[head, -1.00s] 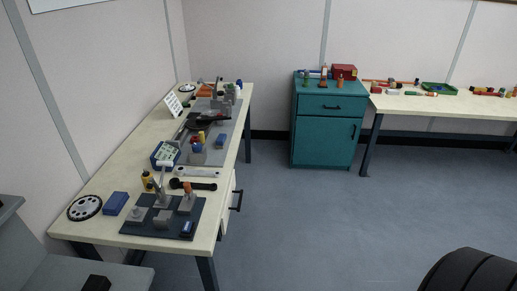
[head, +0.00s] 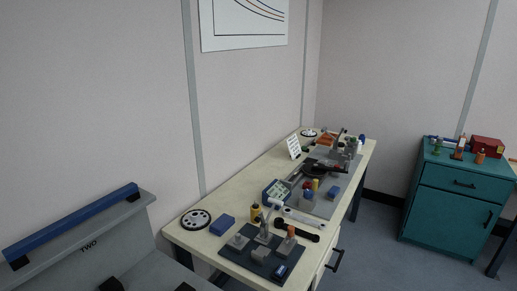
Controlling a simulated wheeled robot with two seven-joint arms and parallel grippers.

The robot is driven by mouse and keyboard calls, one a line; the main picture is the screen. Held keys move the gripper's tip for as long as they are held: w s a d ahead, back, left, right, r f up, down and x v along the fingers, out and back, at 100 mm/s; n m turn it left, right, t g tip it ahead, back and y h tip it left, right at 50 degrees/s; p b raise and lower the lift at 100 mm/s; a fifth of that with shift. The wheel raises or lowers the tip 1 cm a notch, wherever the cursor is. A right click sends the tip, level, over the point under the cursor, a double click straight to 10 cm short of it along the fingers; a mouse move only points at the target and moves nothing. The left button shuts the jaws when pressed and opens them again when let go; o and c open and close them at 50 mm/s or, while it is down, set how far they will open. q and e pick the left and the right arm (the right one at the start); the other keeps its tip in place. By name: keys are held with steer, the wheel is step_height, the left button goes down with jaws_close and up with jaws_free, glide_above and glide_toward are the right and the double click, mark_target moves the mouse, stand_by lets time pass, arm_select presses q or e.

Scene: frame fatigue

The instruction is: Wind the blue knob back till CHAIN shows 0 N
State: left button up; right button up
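On the cream bench (head: 205,250) a blue-framed device with a pale face (head: 277,191) stands near the middle; its markings are too small to read. I cannot tell which blue part is the knob, and no CHAIN reading is legible. Neither of my grippers shows.
A grey machine marked TWO (head: 88,246) with a blue bar (head: 70,222) stands at lower left. A black-and-white disc (head: 196,220) and a blue box (head: 222,225) lie on the bench. A teal cabinet (head: 459,207) stands right; grey floor (head: 375,255) is clear between.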

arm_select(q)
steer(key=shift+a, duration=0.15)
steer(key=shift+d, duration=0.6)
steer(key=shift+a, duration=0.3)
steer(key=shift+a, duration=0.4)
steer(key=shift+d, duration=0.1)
